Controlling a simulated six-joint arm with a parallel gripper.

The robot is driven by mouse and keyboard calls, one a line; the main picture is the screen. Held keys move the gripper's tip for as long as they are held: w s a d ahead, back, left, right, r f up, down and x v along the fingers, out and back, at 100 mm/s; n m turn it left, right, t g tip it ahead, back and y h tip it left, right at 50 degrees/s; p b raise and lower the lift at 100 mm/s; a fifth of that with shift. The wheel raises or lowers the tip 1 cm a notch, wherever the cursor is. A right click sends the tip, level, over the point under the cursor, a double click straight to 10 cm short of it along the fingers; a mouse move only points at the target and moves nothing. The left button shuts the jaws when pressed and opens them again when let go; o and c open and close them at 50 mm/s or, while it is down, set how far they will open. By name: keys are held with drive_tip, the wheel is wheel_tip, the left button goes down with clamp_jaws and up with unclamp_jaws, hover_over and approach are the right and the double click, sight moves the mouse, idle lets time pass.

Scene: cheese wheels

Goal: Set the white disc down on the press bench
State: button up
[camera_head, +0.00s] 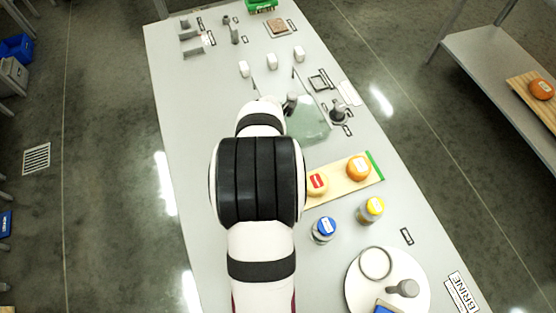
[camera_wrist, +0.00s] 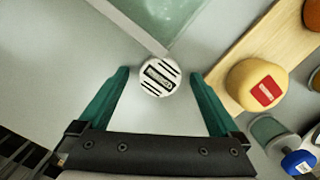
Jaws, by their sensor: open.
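A small white disc (camera_wrist: 158,77) with black slots and a dark label lies on the grey table in the wrist view. My gripper (camera_wrist: 159,75) is open, its two green fingers apart on either side of the disc, with a gap showing on both sides. In the head view my arm hides the disc and the gripper. I cannot tell which surface is the press bench.
A greenish glassy sheet (camera_head: 308,125) lies just beyond the disc. A wooden board (camera_head: 340,184) with a yellow cheese (camera_head: 317,184) and an orange cheese (camera_head: 358,168) is to the right. Blue-lidded (camera_head: 323,230) and yellow-lidded (camera_head: 371,210) jars stand nearer.

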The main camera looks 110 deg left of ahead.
clamp_jaws()
idle(0.5)
